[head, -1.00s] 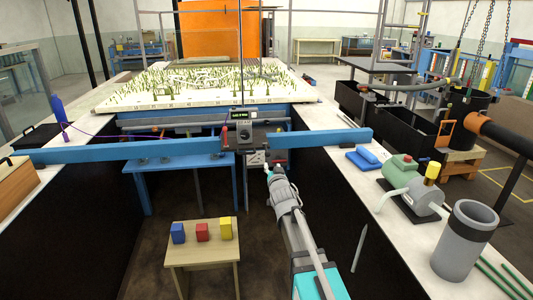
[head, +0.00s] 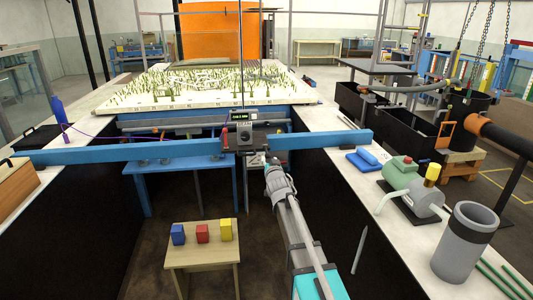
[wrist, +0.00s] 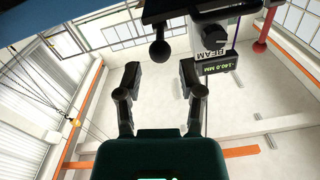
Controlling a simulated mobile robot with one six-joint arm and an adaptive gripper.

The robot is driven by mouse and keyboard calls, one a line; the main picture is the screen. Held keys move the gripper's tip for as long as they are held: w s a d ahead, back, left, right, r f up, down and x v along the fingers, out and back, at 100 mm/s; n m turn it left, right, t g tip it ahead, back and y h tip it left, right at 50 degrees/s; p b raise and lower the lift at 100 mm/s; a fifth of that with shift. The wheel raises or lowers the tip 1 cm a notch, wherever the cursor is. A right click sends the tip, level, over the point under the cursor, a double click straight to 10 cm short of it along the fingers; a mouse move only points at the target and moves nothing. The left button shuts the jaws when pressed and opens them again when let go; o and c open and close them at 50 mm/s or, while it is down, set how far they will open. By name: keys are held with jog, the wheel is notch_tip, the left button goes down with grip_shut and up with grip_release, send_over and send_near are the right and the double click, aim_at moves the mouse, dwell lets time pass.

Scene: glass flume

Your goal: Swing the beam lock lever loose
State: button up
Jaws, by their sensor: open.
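The carriage (head: 244,135) sits on the blue beam (head: 120,152), with a small display on top. A red-ended lever (head: 224,138) stands at its left side. In the wrist view, a short dark lever with a ball knob (wrist: 160,49) projects beside the block marked BEAM (wrist: 212,38), and the red ball lever (wrist: 260,46) is at the far right. I cannot tell for certain which is the lock lever. My gripper (wrist: 158,75) is open and empty, its fingers on either side of the dark knob's line, with the knob just beyond the tips. In the head view my gripper (head: 266,160) is just below the carriage's right side.
A small wooden table (head: 202,254) with blue, red and yellow blocks stands below at the left. The right counter (head: 395,235) carries a pump (head: 412,190) and a grey cylinder (head: 465,240). The vegetated model bed (head: 200,85) lies behind the beam.

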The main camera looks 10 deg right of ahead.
aim_at(266, 150)
jog(key=w, duration=0.7)
jog(key=shift+w+a, duration=0.1)
jog(key=shift+w, duration=0.1)
grip_shut()
